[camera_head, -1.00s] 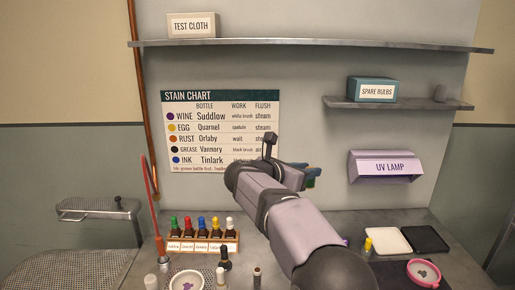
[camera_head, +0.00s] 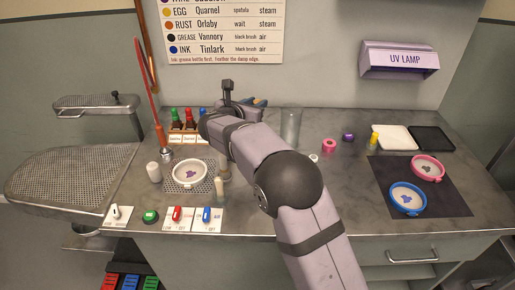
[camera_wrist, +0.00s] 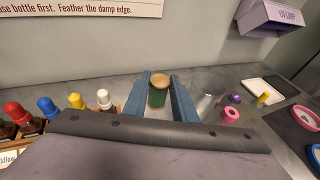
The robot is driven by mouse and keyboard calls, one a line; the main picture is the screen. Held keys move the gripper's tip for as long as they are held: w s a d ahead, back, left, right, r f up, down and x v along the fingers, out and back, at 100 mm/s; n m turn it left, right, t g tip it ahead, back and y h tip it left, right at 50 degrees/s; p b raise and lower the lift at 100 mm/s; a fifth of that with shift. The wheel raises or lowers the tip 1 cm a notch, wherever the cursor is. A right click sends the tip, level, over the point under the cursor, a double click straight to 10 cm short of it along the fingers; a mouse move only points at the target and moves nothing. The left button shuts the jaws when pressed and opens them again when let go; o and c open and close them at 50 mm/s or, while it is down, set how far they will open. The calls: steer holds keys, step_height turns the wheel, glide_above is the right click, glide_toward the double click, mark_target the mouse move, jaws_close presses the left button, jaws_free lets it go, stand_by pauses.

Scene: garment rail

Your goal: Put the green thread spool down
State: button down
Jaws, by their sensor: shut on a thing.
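The green thread spool (camera_wrist: 158,93) has a tan top and shows upright between the two blue fingers of my gripper (camera_wrist: 160,95) in the wrist view. My gripper is shut on it. In the head view my gripper (camera_head: 256,101) is over the back of the grey worktop (camera_head: 330,195), right of the bottle rack.
A clear glass cylinder (camera_head: 291,127) stands just right of my gripper. Pink (camera_head: 329,145) and purple (camera_head: 348,137) spools lie further right. Capped bottles in a rack (camera_head: 184,138) stand left. A dark mat (camera_head: 425,202) holds two hoops.

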steer(key=shift+f+p, duration=0.75)
steer(key=shift+f, duration=4.35)
steer(key=shift+f+b, duration=0.65)
steer(key=shift+b, duration=0.4)
steer(key=shift+s, duration=0.1)
steer(key=c, duration=1.5)
jaws_free()
steer(key=shift+f, duration=0.1)
steer(key=shift+o, duration=0.2)
steer(key=shift+r+p, duration=0.75)
steer(key=shift+p, duration=0.35)
steer(key=b+v, duration=0.4)
steer(key=v, duration=0.8)
